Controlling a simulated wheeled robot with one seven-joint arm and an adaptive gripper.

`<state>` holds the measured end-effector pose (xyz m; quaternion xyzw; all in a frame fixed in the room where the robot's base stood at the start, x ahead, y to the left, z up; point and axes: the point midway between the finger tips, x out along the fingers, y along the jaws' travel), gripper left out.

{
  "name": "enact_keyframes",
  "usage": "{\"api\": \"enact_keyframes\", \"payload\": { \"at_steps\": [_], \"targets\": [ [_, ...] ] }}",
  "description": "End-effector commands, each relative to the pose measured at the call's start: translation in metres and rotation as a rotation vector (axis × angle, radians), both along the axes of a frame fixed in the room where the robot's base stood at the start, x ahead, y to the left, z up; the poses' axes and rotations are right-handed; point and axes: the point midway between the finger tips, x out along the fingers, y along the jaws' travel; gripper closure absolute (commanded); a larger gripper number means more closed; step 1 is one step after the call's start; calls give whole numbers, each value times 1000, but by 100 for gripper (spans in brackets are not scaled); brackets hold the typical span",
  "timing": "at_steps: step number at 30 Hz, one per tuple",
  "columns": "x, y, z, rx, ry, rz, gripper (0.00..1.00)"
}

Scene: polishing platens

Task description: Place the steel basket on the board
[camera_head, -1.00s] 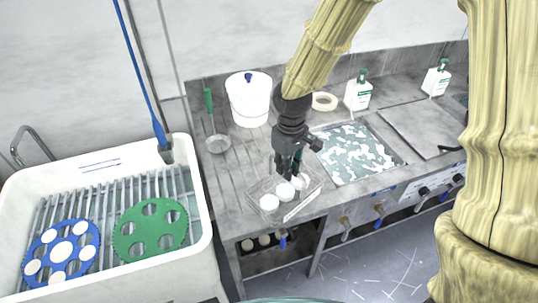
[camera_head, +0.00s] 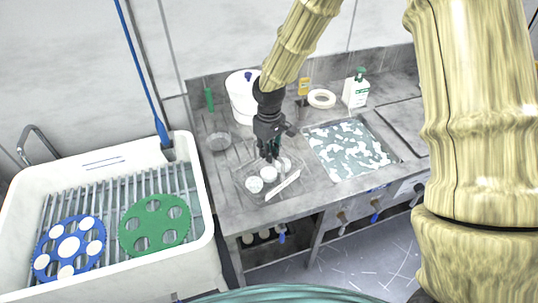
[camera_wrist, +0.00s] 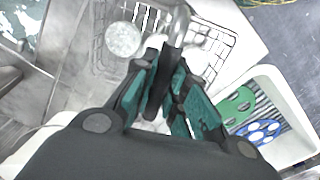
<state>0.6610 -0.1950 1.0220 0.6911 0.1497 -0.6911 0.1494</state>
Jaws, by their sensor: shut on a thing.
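The steel basket (camera_head: 240,184) is a shallow wire tray with a few round white pieces in it. It is over the front of the grooved steel draining board (camera_head: 222,178), left of the sink; I cannot tell whether it touches the board. My gripper (camera_head: 270,154) points down over the basket. In the wrist view my gripper (camera_wrist: 180,82) closes around an upright metal rod that looks like the basket's handle.
The sink (camera_head: 345,150) with foamy water is right of the basket. A white tub (camera_head: 205,225) with green and blue discs is at left.

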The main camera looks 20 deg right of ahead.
Motion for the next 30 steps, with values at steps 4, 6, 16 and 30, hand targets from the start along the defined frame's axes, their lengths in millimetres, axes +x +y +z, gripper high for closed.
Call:
{"api": "enact_keyframes", "payload": {
  "at_steps": [4, 6, 16, 30],
  "targets": [
    [-1, 0, -10, 0, 2, 1, 100],
    [0, 0, -16, 0, 1, 0, 100],
    [0, 0, -25, 0, -1, 1, 100],
    [-1, 0, -28, 0, 0, 1, 64]
  ]
}}
